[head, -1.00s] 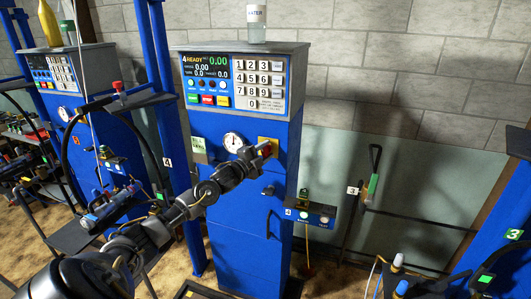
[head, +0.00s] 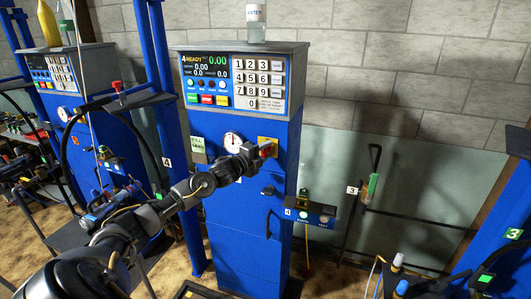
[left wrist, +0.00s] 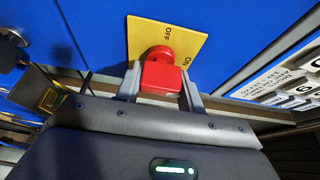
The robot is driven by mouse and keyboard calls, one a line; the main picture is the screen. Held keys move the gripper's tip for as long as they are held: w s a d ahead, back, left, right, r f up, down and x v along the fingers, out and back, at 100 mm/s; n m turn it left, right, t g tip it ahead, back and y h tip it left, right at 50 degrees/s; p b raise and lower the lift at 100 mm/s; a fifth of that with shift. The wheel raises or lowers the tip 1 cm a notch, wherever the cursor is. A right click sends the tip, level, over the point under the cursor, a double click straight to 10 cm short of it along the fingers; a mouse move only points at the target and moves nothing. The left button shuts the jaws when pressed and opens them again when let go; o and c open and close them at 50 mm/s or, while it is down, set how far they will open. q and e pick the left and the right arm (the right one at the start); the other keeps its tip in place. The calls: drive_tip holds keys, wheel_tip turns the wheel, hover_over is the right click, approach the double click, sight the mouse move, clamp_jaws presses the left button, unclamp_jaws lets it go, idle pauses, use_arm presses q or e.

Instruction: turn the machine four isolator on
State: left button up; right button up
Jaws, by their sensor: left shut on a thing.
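The machine four isolator is a red handle (left wrist: 160,76) on a yellow plate (left wrist: 190,44) marked OFF and ON. In the head view the red handle (head: 266,149) and its yellow plate (head: 268,141) sit on the front of the blue machine (head: 240,240), right of a round gauge. My left gripper (head: 260,154) reaches it from the lower left. In the left wrist view the fingers of my left gripper (left wrist: 161,82) stand on both sides of the red handle and are shut on it. My right gripper is out of view.
The machine's display (head: 206,66) reads 4 READY, beside a keypad (head: 259,79). A water bottle (head: 256,22) stands on top. A small box with lit buttons (head: 309,211) sticks out at the lower right. Other blue machines stand left and right.

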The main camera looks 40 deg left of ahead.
use_arm(q)
drive_tip(key=o, duration=1)
drive_tip(key=shift+s+f, duration=0.1)
drive_tip(key=shift+s, duration=0.15)
drive_tip(key=s+b, duration=0.4)
drive_tip(key=s, duration=0.6)
drive_tip(key=shift+s+a, duration=0.15)
drive_tip(key=shift+a, duration=0.1)
